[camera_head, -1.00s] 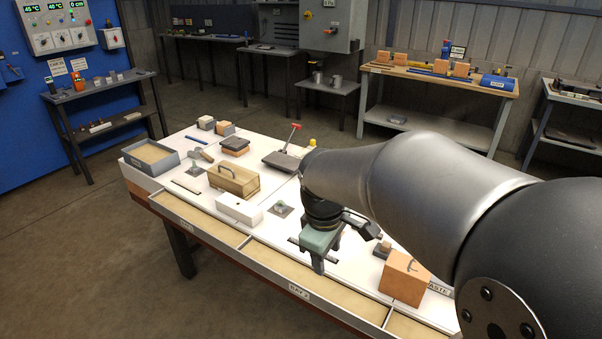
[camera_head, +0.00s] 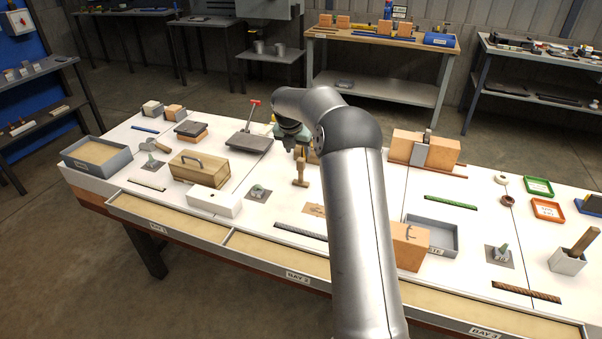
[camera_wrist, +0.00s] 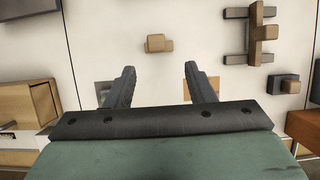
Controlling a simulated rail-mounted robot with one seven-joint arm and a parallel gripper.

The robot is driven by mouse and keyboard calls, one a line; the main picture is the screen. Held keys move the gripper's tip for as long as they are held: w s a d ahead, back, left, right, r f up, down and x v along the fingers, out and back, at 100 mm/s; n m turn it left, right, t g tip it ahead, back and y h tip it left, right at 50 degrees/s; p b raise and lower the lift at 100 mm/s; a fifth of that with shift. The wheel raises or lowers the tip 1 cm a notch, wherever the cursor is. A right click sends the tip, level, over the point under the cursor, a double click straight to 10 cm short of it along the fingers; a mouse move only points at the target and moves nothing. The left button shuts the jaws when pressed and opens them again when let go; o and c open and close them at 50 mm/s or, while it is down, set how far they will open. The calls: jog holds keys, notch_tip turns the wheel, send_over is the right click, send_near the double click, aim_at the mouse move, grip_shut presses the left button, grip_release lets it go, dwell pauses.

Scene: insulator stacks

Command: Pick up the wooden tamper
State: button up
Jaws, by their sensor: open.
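The wooden tamper (camera_head: 301,170) appears to be the upright light-wood piece standing on the white table, with a slim shaft over a wider foot. In the wrist view a small tan wooden piece (camera_wrist: 157,44), likely the same tamper seen from above, lies just beyond the fingertips, about midway between them. My gripper (camera_wrist: 160,67) has its two dark fingers spread with nothing between them. In the head view my green gripper body (camera_head: 292,132) is just behind and above the tamper; its fingertips are hard to make out there.
An orange block (camera_head: 408,247) and a grey tray (camera_head: 446,226) are to the right. Bare table surrounds the tamper's foot.

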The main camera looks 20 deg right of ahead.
aim_at(300, 160)
jog(key=x, duration=0.3)
jog(key=p+x, duration=0.1)
jog(key=x, duration=0.6)
jog(key=shift+w+f, duration=0.25)
jog(key=shift+w, duration=0.1)
jog(key=shift+c, duration=0.3)
jog(key=c, duration=1)
